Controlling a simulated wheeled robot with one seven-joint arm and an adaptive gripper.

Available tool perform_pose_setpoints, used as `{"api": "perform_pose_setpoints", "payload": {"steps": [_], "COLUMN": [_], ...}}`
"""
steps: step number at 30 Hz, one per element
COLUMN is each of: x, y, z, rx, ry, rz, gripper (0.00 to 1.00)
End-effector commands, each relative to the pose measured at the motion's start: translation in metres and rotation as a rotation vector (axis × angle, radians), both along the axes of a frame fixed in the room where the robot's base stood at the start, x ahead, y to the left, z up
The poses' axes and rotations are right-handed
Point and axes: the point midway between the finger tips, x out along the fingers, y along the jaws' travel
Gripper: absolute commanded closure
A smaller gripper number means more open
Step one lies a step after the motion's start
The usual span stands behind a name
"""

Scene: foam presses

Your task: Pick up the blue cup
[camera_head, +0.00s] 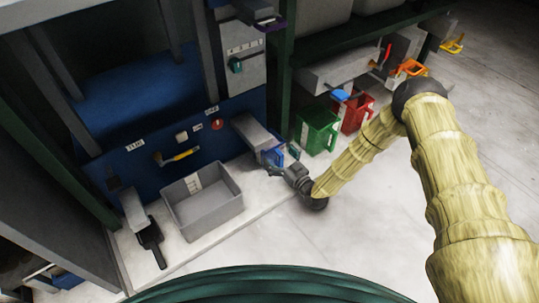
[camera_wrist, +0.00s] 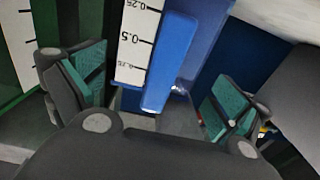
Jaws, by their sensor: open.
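The blue cup (camera_head: 270,157) stands at the right end of the pale ledge, partly hidden by my gripper. In the wrist view, the blue cup (camera_wrist: 173,60) shows its blue handle close up, beside a white scale strip with black marks. My gripper (camera_head: 283,162) is at the cup, at the end of my yellow-sleeved arm. In the wrist view, my gripper (camera_wrist: 156,88) is open, with one teal-padded finger on each side of the handle and scale. I see space between the pads and the handle. The cup's base is hidden.
A green cup (camera_head: 317,130) and a red cup (camera_head: 356,113) stand to the right of my gripper. A grey bin (camera_head: 203,203) and a black scoop (camera_head: 151,238) are on the left. A grey spout (camera_head: 251,131) juts out by the blue cup. Open floor lies right.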

Motion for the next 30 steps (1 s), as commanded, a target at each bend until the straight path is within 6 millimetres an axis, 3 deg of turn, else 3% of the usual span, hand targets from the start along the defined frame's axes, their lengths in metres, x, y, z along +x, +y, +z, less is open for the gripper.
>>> {"api": "perform_pose_setpoints", "payload": {"steps": [16, 27, 30], "x": [0.039, 0.044, 0.044], "y": [0.025, 0.029, 0.029], "z": [-0.003, 0.0, 0.0], "rx": [0.0, 0.0, -0.001], "ry": [0.0, 0.0, 0.001], "rz": [0.0, 0.0, 0.0], "gripper": [0.0, 0.0, 0.16]}}
